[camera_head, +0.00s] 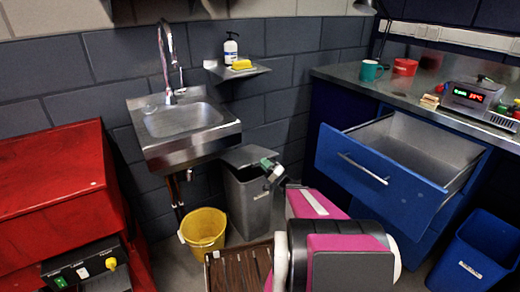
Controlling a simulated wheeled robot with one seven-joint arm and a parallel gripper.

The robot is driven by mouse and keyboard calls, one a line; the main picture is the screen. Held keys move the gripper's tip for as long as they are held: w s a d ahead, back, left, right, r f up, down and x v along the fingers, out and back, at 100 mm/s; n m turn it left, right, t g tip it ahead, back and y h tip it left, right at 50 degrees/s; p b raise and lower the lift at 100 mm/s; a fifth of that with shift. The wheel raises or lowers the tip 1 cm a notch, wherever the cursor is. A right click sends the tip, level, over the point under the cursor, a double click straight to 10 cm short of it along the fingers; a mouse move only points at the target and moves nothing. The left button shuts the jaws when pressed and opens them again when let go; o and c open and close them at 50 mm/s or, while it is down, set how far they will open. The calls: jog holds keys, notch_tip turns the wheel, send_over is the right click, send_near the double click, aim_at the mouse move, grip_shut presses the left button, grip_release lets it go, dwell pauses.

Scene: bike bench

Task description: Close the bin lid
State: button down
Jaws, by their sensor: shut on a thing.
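A grey bin (248,203) stands on the floor below and to the right of the sink. Its grey lid (242,155) is tilted up at the back, with a dark gap between it and the bin's rim. My gripper (268,167) is at the lid's right side, with a small green part showing beside it. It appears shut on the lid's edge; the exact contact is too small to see. My pink and grey arm covers the floor in front and to the right of the bin.
A yellow bucket (203,231) stands left of the bin, under the metal sink (182,122). A blue drawer (378,165) hangs open at right. A blue open bin (472,254) is at lower right. A red cabinet (55,200) is at left.

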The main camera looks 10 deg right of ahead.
jog(key=shift+s+d+f, duration=0.1)
jog(key=shift+s+f, duration=0.15)
jog(key=shift+f, duration=1.45)
jog(key=shift+s+d+f, duration=0.1)
jog(key=shift+s+f, duration=0.1)
jog(key=shift+f, duration=1.45)
jog(key=shift+s+d+f, duration=0.1)
jog(key=shift+s+f, duration=0.15)
jog(key=shift+f, duration=1.45)
jog(key=shift+a+f, duration=0.1)
jog(key=c, duration=1.3)
grip_release()
jog(key=shift+c, duration=0.2)
jog(key=shift+o, duration=0.8)
